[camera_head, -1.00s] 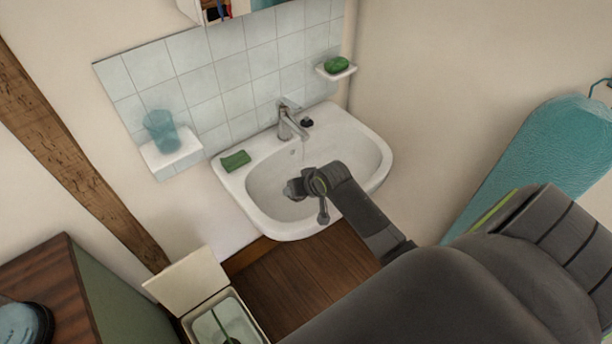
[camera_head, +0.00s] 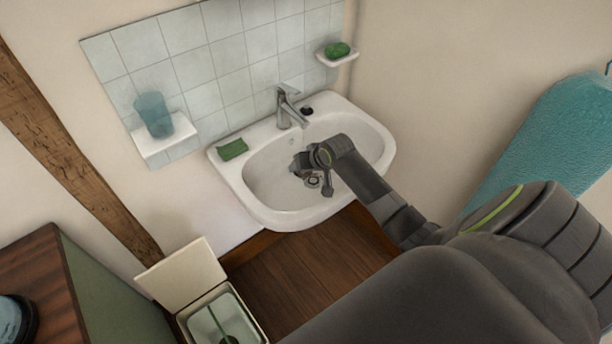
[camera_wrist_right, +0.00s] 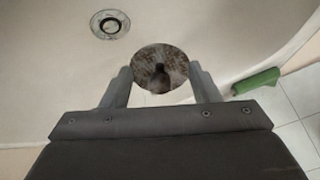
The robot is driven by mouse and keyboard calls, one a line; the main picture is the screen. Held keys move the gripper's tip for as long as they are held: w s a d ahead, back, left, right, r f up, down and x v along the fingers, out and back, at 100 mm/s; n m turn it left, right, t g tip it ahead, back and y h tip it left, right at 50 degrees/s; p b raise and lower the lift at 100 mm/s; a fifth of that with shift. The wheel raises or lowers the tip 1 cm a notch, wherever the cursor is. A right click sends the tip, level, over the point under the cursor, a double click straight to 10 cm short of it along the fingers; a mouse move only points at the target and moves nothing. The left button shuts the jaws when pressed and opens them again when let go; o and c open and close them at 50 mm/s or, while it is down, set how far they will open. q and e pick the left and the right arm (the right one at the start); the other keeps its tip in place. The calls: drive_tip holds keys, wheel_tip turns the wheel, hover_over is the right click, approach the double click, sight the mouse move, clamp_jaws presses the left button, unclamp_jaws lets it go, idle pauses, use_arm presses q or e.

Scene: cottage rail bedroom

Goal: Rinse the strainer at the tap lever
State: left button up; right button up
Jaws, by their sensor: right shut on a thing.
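The strainer (camera_wrist_right: 160,67) is a round, speckled metal disc with a dark knob in its middle. My right gripper (camera_wrist_right: 163,88) is shut on it, one finger on each side. In the head view my right gripper (camera_head: 303,163) reaches into the white washbasin (camera_head: 262,187), below and in front of the tap (camera_head: 289,108). The strainer is mostly hidden there. The tap's lever (camera_head: 290,90) is on top of the tap. I cannot tell whether water runs. The open drain (camera_head: 313,181) shows beside the gripper and also in the right wrist view (camera_wrist_right: 110,24). My left gripper is out of view.
A green sponge (camera_head: 232,149) lies on the basin's left rim, and a small dark thing (camera_head: 307,111) sits right of the tap. A blue cup (camera_head: 154,115) and green soap (camera_head: 337,49) stand on wall shelves. An open lidded bin (camera_head: 197,275) is below left.

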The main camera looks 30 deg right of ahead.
drive_tip(key=w+d+b, duration=0.1)
drive_tip(key=w+f+b, duration=0.1)
drive_tip(key=b, duration=0.1)
drive_tip(key=shift+w+d, duration=0.35)
drive_tip(key=shift+w, duration=0.05)
drive_tip(key=shift+w+d+b, duration=0.2)
drive_tip(key=shift+w+b, duration=0.1)
drive_tip(key=shift+w, duration=0.05)
drive_tip(key=shift+w+d+f+b, duration=0.15)
drive_tip(key=shift+w+d+b, duration=0.3)
drive_tip(key=shift+w, duration=0.3)
drive_tip(key=shift+w+d+f+b, duration=0.1)
drive_tip(key=shift+w+d+b, duration=0.3)
drive_tip(key=shift+w, duration=0.3)
drive_tip(key=shift+d, duration=0.1)
drive_tip(key=shift+s+d+p, duration=0.35)
drive_tip(key=shift+d+p, duration=0.1)
drive_tip(key=shift+p, duration=0.05)
drive_tip(key=shift+w+a, duration=0.1)
drive_tip(key=shift+a, duration=0.05)
drive_tip(key=shift+w+a+p, duration=0.25)
drive_tip(key=shift+a+p, duration=0.05)
drive_tip(key=shift+a, duration=0.1)
